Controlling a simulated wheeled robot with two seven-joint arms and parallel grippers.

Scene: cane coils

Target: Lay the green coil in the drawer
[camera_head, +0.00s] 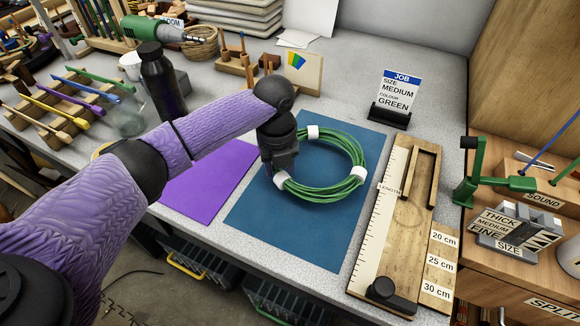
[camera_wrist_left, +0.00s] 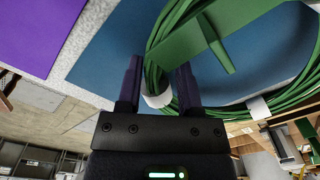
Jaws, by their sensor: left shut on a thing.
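The green coil (camera_head: 322,192) is a ring of thin green cane bound with white bands, seen over the blue mat (camera_head: 308,240). Whether it touches the mat or hangs just above it is hard to tell. My left gripper (camera_head: 281,172) points down at the coil's left side and is shut on it. In the left wrist view the coil (camera_wrist_left: 290,98) passes my left gripper (camera_wrist_left: 158,88), with a white band (camera_wrist_left: 158,99) between the fingers. My right gripper is not in view. I cannot make out which drawer is meant.
A job card (camera_head: 398,92) reading medium, green stands behind the mat. A wooden length board (camera_head: 408,200) lies right of it, then a wooden unit (camera_head: 525,262) with a green clamp and a gauge block (camera_head: 513,232). A purple mat (camera_head: 205,188) lies left. A dark bottle (camera_head: 160,82) stands behind my arm.

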